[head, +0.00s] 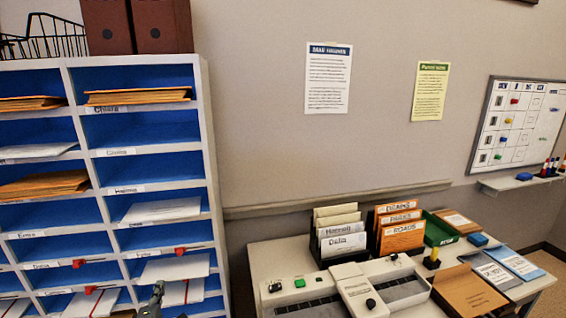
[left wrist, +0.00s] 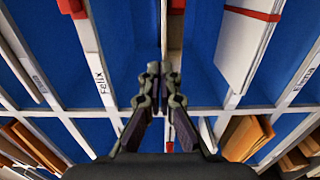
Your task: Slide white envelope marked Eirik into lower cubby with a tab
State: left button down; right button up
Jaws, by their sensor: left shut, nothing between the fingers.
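A white envelope (head: 174,268) juts out of a lower cubby in the right column of the pigeonhole shelf (head: 212,190). A red tab (head: 180,251) sits at that cubby's upper edge. I cannot read a name on the envelope, so I cannot tell whether it is Eirik's. My left gripper (head: 157,291) is just below the envelope's front edge. In the left wrist view my left gripper (left wrist: 160,72) is shut and empty, its tips in front of a narrow white edge (left wrist: 175,40) with red at its top. Contact cannot be told. My right gripper is not in view.
More red tabs (head: 78,263) mark other low cubbies, some with white envelopes. Orange envelopes (head: 138,96) fill upper cubbies. Right of the shelf, a desk (head: 262,258) carries file sorters (head: 340,240), a machine (head: 300,300) and folders. Brown binders (head: 162,25) stand on top.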

pick_arm(q)
jog(key=shift+w, duration=0.15)
jog(key=shift+p+v, duration=1.05)
jog(key=shift+v, duration=2.15)
jog(key=s+d+f+m+g+h, duration=0.1)
jog(key=s+f+m+g, duration=0.25)
jog(key=s+f, duration=0.45)
jog(key=s+d+f+m+g+h, duration=0.15)
jog(key=s+f+m, duration=0.3)
jog(key=f, duration=0.85)
jog(key=s+d+f+m+g, duration=0.2)
jog(key=s+f+m+g, duration=0.15)
jog(key=s+f, duration=0.45)
jog(key=s+d+f+m+g, duration=0.1)
jog(key=s+f+m+g, duration=0.1)
jog(key=s+f, duration=0.3)
jog(key=s+d+f+m+g, duration=0.1)
jog(key=s+f+m+g, duration=0.2)
jog(key=s, duration=1)
jog(key=s+d+f+m+g, duration=0.2)
jog(key=s+f+m+g, duration=0.1)
jog(key=s+f, duration=0.5)
jog(key=shift+s+m+h, duration=0.35)
jog(key=shift+s+m, duration=0.25)
jog(key=shift+m, duration=0.15)
